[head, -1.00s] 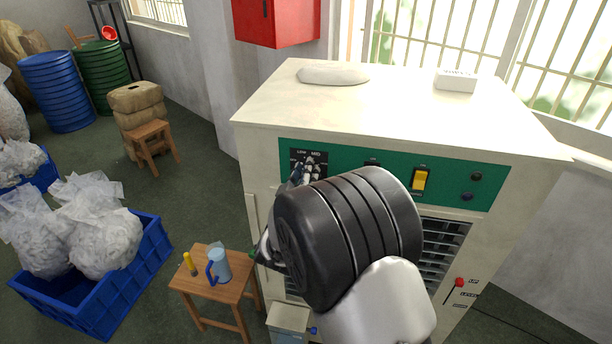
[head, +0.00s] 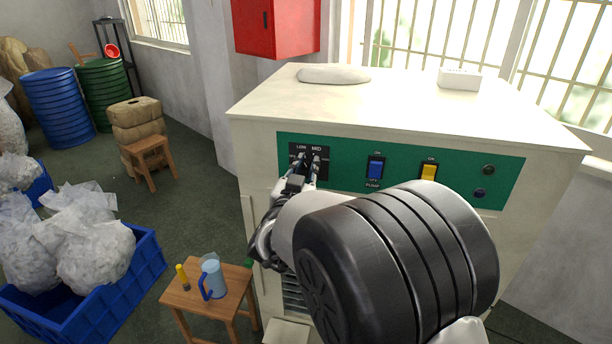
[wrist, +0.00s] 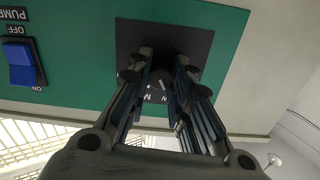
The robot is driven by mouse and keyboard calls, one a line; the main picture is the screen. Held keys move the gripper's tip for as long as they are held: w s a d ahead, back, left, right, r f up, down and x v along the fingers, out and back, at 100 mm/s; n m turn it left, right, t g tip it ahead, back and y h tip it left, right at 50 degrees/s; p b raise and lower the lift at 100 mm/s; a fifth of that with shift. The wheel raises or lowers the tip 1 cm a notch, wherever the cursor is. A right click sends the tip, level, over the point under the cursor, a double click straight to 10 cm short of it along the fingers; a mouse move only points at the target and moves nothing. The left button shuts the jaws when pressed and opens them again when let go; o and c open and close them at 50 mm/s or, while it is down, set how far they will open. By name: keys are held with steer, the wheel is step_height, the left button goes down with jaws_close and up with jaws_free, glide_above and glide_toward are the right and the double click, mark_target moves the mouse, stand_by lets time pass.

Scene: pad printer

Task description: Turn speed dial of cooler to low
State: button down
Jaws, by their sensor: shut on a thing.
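The cooler (head: 400,100) is a large off-white cabinet with a green control panel (head: 455,176) on its front. The speed dial's black plate, with LOW and MID lettering, is at the panel's left end. My gripper (head: 308,165) reaches up to this plate. In the wrist view, the dark round speed dial (wrist: 158,84) with a pale mark sits between the two fingers of my gripper (wrist: 160,76), which are shut on it. The fingers cover the dial's sides, and in the head view the gripper hides most of it. I cannot tell which setting the mark points to.
A blue pump switch (head: 376,168) and a yellow switch (head: 429,171) are right of the dial. A wooden stool (head: 232,287) with a blue-handled jug (head: 211,277) stands at lower left. Blue crates with stuffed bags are farther left.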

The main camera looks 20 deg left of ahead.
steer(key=shift+r, duration=0.1)
stand_by(0.5)
steer(key=c, duration=1.4)
jaws_free()
steer(key=s, duration=0.4)
steer(key=s+d, duration=0.1)
steer(key=s, duration=0.7)
steer(key=shift+d, duration=0.3)
steer(key=shift+w, duration=0.1)
